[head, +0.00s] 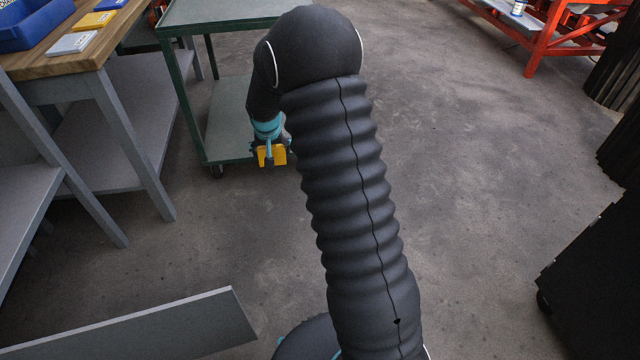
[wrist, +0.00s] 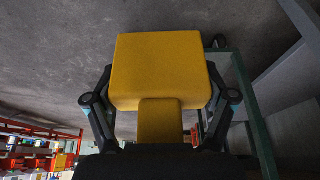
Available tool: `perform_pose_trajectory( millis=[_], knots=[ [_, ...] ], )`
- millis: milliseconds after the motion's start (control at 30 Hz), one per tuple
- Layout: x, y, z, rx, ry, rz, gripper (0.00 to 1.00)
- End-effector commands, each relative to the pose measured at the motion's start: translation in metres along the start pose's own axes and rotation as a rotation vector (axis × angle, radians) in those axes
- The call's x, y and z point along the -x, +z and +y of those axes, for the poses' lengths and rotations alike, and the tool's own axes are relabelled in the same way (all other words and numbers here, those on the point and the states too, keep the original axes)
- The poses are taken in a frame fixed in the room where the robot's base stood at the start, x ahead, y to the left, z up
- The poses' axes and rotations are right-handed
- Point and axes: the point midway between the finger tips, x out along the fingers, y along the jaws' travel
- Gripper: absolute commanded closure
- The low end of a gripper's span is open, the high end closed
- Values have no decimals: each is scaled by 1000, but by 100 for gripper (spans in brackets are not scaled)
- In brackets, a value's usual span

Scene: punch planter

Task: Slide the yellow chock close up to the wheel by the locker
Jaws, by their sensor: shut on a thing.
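The yellow chock (head: 279,154) is in my gripper (head: 268,152), just right of the green cart's front corner in the head view. In the wrist view the chock (wrist: 160,68) fills the upper middle, and my gripper (wrist: 160,112) is shut on its narrow grip. Whether the chock touches the floor I cannot tell. A dark cart wheel (head: 216,171) stands under the cart's near corner, left of the chock. It also seems to show in the wrist view (wrist: 220,41), close to the chock's right corner. Another dark caster (head: 544,301) is under a black cabinet at right.
The green cart (head: 215,12) stands behind and left of my gripper. A wooden-topped bench (head: 45,57) is at left, a grey panel (head: 150,330) at lower left. The black cabinet (head: 595,275) and a red frame (head: 545,35) are at right. The floor between is clear.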

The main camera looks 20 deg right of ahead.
Motion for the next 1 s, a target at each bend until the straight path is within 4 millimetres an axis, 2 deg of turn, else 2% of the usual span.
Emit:
perform_pose_trajectory(
  millis=[33,333,533,700,833,1000],
  knots=[
    [-25,-7,8,-5,1,-4,66],
    [-146,-35,52,0,-4,-3,66],
    [-229,-39,89,1,-3,1,66],
    [-292,-33,120,3,-1,6,66],
    [-324,-28,138,5,1,11,66],
    [-346,-23,149,8,3,15,66]
  ],
)
